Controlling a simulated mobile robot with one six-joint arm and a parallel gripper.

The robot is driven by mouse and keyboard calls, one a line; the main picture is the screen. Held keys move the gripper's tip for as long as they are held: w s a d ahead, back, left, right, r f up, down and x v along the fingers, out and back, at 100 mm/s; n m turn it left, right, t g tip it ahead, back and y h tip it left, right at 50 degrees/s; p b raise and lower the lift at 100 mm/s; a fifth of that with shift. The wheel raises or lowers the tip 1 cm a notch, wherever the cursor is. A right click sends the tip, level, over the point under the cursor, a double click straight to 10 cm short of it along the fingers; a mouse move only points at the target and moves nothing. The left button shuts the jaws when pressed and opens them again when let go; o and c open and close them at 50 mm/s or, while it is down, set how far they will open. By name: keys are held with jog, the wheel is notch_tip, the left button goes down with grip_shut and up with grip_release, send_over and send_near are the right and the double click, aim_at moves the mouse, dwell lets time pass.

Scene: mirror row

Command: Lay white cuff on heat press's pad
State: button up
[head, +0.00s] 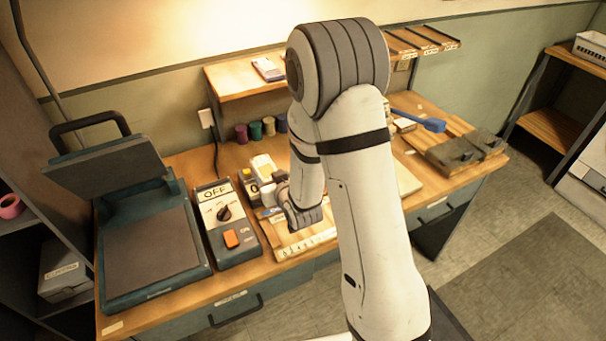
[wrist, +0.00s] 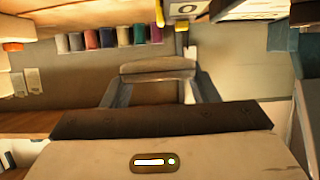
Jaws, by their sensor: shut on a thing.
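The heat press (head: 120,200) stands at the left end of the bench in the head view, with its lid raised and tilted back. Its flat dark pad (head: 150,250) is bare. My gripper (head: 281,192) is over the middle of the bench, to the right of the press and partly hidden by my own arm. In the wrist view my gripper (wrist: 158,82) is shut on a pale band, which looks to be the white cuff (wrist: 158,66). I cannot make out the cuff clearly in the head view.
A control box (head: 228,222) marked OFF, with a dial and orange switch, stands between press and gripper. A yellow block (head: 248,182) and coloured spools (head: 255,131) sit behind. A blue-handled tool (head: 432,124) and grey blocks (head: 465,150) are at the right.

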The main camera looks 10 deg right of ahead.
aim_at(162, 253)
jog(key=s+a+n+y+b, duration=0.1)
jog(key=a, duration=0.4)
jog(key=s+a+n+g+y+b, duration=0.1)
jog(key=s+a+n+y, duration=0.1)
jog(key=a, duration=0.4)
jog(key=s+a+n+g+y+b, duration=0.1)
jog(key=a+y, duration=0.1)
jog(key=a, duration=0.4)
jog(key=shift+s+a+r+n, duration=0.1)
jog(key=shift+s+r+n, duration=0.05)
jog(key=shift+r+n, duration=0.25)
jog(key=s+a+r+n+g+y+b, duration=0.2)
jog(key=s+a+n+g+y+b, duration=0.15)
jog(key=s+a, duration=0.75)
jog(key=shift+n+g, duration=0.35)
jog(key=shift+g, duration=0.1)
jog(key=shift+w+a+f+b, duration=0.35)
jog(key=shift+f+b, duration=0.15)
jog(key=shift+f, duration=0.7)
jog(key=shift+w+a+f+b, duration=0.35)
jog(key=shift+f+b, duration=0.2)
jog(key=shift+f, duration=0.6)
jog(key=shift+w+a+f+b, duration=0.25)
jog(key=shift+a+f+b, duration=0.2)
jog(key=shift+f, duration=0.75)
jog(key=shift+f+b, duration=0.6)
jog(key=shift+b, duration=0.15)
jog(key=o, duration=1.1)
jog(key=shift+d+r, duration=0.1)
